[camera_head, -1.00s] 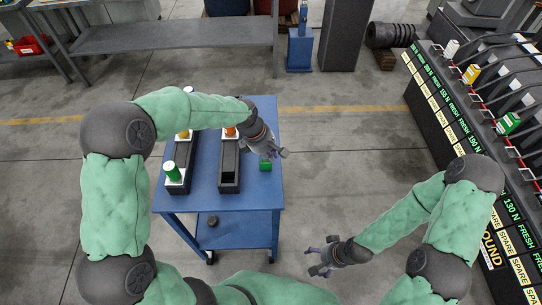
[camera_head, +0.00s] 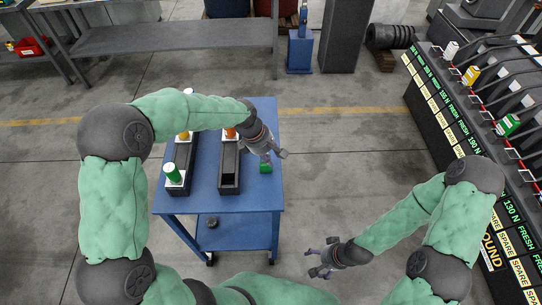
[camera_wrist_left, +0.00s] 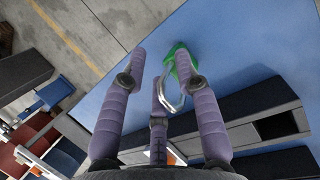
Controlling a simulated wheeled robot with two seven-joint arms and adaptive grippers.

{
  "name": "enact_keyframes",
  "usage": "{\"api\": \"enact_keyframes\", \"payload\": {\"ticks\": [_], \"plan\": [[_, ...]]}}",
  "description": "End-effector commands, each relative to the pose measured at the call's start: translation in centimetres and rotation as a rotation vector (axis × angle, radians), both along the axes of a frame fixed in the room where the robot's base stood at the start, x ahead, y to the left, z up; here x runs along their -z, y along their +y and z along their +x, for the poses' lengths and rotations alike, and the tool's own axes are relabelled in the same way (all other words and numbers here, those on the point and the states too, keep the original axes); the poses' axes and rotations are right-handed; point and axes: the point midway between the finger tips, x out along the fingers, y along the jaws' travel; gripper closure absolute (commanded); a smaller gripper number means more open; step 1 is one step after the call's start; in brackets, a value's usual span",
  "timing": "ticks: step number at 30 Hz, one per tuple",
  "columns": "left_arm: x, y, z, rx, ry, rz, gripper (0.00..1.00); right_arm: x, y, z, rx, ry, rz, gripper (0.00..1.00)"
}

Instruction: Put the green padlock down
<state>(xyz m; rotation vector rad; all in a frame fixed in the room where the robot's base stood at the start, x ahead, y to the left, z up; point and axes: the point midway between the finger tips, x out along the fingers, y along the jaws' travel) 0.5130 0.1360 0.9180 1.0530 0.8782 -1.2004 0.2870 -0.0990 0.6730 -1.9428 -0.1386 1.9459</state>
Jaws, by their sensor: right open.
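The green padlock (camera_head: 265,168) is at the right side of the blue table (camera_head: 262,197), just below my left gripper (camera_head: 273,156). In the left wrist view the padlock (camera_wrist_left: 171,57) has a silver shackle turned toward the fingers, and the right finger partly covers it. My left gripper (camera_wrist_left: 158,68) has its fingers spread apart, with the padlock near its right and middle fingers. Whether a finger touches it I cannot tell. My right gripper (camera_head: 320,262) is open and empty, to the right of the table over the floor.
Two dark racks stand on the table; the left one (camera_head: 180,186) holds a green-topped piece (camera_head: 172,173), and the right one (camera_head: 229,187) is beside the padlock. A black machine bench (camera_head: 445,115) is at the right. A grey workbench (camera_head: 170,37) is at the back.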

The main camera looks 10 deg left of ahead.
Motion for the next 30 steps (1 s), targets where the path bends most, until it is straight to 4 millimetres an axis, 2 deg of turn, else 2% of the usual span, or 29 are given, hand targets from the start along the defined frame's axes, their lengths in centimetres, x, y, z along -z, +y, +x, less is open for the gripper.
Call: {"api": "enact_keyframes", "payload": {"ticks": [9, 15, 21, 30], "plan": [[-6.2, 1.8, -1.0, -0.001, -0.005, 0.000, 0.69, -1.9, 0.0, 0.0, 0.000, 0.000, 0.000, 0.14], [-9.1, 2.8, -1.5, -0.002, -0.003, 0.000, 0.69, -2.7, 0.0, 0.0, 0.000, 0.000, 0.000, 0.14], [-10.5, 3.2, -1.8, -0.002, -0.002, 0.000, 0.69, -3.0, 0.0, 0.0, 0.000, 0.000, 0.000, 0.14], [-10.6, 3.3, -1.9, 0.000, -0.001, 0.000, 0.69, -3.0, 0.0, 0.0, 0.000, 0.000, 0.000, 0.14]]}}
